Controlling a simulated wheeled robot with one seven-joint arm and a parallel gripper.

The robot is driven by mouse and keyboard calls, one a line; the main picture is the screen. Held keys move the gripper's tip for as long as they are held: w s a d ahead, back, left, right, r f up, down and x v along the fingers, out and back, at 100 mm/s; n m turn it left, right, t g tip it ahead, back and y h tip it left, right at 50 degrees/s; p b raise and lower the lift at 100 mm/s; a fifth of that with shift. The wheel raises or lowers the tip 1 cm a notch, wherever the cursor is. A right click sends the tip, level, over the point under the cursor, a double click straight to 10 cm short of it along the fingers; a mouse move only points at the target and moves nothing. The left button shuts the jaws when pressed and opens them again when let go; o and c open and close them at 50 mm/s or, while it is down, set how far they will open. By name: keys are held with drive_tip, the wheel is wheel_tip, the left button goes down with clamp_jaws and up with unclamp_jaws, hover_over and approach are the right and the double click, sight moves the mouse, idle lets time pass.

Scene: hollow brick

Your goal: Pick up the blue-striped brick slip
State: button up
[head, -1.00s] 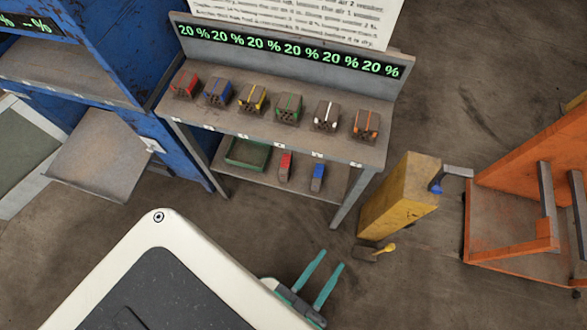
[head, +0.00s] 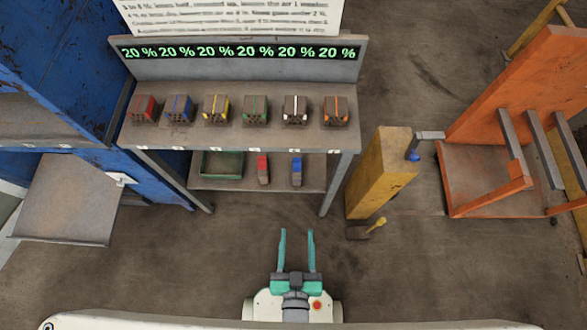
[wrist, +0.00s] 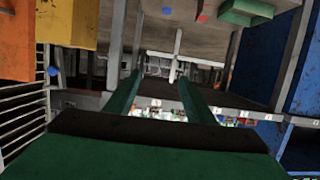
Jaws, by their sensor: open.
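The blue-striped brick slip (head: 297,172) lies on the lower shelf, right of a red-striped slip (head: 263,169). In the wrist view, which looks upside down, a small blue piece (wrist: 168,11) shows at the top edge beside a red one (wrist: 202,17). A separate blue-striped hollow brick (head: 178,110) stands on the upper shelf. My gripper (head: 297,236) is open and empty, in front of the lower shelf and apart from the slip. Its two green fingers (wrist: 160,88) show in the wrist view with nothing between them.
The upper shelf (head: 220,137) holds a row of several striped bricks under a "20 %" display (head: 237,52). A green tray (head: 222,164) is left of the slips. Right of the rack stand a yellow post (head: 376,180) and an orange cart (head: 480,185). The floor before the rack is clear.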

drive_tip(key=w+f, duration=1)
drive_tip(key=f, duration=0.3)
drive_tip(key=g, duration=0.1)
approach(297, 179)
drive_tip(key=x, duration=1)
drive_tip(key=shift+x, duration=3.1)
drive_tip(key=shift+r, duration=0.1)
drive_tip(key=shift+c, duration=0.7)
drive_tip(key=shift+w+a, duration=0.1)
drive_tip(key=c, duration=1)
